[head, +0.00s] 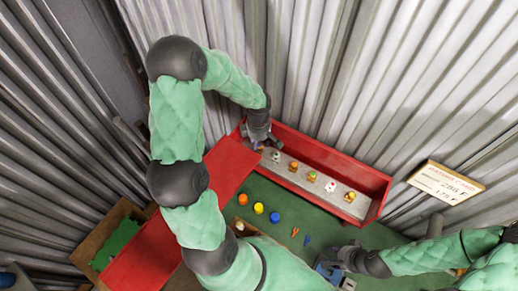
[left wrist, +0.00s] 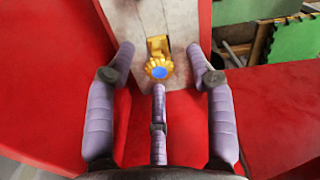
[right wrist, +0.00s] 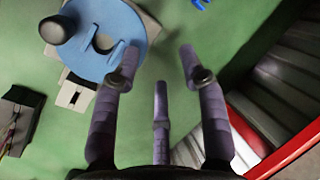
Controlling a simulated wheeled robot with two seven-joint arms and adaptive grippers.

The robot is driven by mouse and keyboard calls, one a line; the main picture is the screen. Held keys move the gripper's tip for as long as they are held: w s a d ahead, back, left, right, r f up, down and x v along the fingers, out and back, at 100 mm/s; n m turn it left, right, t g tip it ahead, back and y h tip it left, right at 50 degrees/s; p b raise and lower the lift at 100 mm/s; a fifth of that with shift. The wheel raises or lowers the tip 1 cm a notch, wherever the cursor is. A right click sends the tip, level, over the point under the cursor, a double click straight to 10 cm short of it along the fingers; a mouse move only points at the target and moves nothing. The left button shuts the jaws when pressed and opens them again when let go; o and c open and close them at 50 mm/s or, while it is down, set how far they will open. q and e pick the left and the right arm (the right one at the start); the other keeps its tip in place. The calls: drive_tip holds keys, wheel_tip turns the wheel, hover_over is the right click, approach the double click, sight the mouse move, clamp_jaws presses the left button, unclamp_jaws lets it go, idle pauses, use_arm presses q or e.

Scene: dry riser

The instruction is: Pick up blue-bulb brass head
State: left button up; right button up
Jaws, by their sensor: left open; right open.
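The blue-bulb brass head (left wrist: 158,62) shows in the left wrist view, a gold ribbed collar with a blue centre, on the end of a pale strip (left wrist: 133,18). My left gripper (head: 261,142) is open at the left end of the red tray (head: 372,207) in the head view. In the left wrist view its fingers spread around the brass head, one on each side and one below it. I cannot tell whether they touch it. In the head view the arm and gripper largely hide this head. My right gripper (head: 335,262) is open near a blue round fixture (right wrist: 115,35).
Several other heads (head: 312,176) stand in a row along the strip. Orange (head: 243,199), yellow (head: 258,208) and blue (head: 274,217) round pieces lie on the green mat (head: 310,222). Corrugated walls close in behind the tray. A price sign (head: 447,183) is at right.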

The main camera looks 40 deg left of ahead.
use_arm(q)
clamp_jaws()
drive_tip(key=shift+r, duration=0.15)
